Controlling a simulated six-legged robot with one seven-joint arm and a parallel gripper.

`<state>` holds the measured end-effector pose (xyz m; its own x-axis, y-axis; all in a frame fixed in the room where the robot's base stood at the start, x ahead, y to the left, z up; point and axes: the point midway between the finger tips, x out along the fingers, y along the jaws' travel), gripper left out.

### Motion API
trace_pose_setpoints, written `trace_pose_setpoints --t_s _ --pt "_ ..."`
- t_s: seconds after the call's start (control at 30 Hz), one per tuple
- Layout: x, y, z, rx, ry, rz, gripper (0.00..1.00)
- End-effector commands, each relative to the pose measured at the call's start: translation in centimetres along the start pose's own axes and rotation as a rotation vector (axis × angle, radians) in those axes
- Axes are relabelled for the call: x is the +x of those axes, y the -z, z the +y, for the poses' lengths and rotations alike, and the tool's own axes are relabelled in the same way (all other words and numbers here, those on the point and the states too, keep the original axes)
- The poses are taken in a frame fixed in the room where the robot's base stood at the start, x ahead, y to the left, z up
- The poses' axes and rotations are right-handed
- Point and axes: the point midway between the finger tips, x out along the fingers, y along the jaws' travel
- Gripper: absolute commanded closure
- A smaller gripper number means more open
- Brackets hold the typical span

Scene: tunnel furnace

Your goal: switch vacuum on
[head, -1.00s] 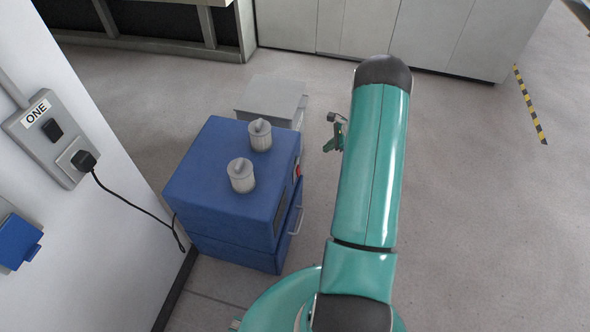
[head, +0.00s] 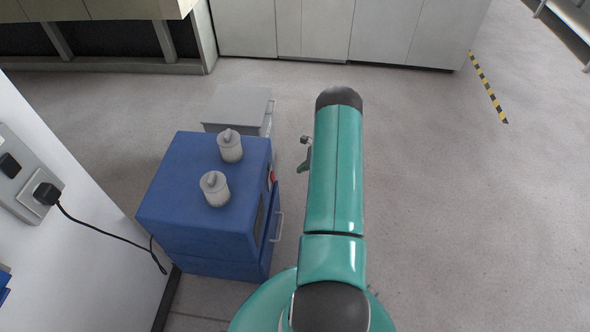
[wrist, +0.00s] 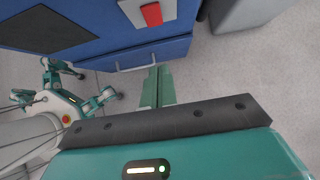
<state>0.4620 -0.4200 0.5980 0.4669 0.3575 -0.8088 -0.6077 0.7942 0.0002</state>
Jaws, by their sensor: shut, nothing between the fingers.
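A blue cabinet-like unit (head: 210,205), which I take to be the vacuum, stands on the floor left of my arm, with two grey knobbed cylinders on top. A red switch (head: 272,177) sits on its right-hand side. In the wrist view the red switch (wrist: 151,14) is on a light plate at the top of the picture, on the blue unit (wrist: 100,28). My gripper (wrist: 158,73) is shut and empty, its green fingers pointing toward the unit, below the switch in the picture and apart from it. In the head view my arm mostly hides the gripper (head: 304,160).
A grey box (head: 238,106) stands just behind the blue unit. A wall panel (head: 28,190) with a black plug (head: 46,194) and hanging cable (head: 105,234) is at left. Pale cabinets (head: 330,30) line the back. Floor to the right is clear.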

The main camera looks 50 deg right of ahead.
Motion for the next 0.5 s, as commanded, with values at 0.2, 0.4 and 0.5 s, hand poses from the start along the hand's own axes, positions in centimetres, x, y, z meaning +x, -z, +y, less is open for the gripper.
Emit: trace_pose_setpoints --t_s 0.2,0.4,0.5 --pt "4.5 -0.2 0.1 -0.003 -0.004 -0.001 1.0" --pt "8.6 -0.3 0.0 -0.005 -0.004 0.0 1.0" --pt "9.7 -1.6 0.0 -0.006 -0.004 -0.001 1.0"
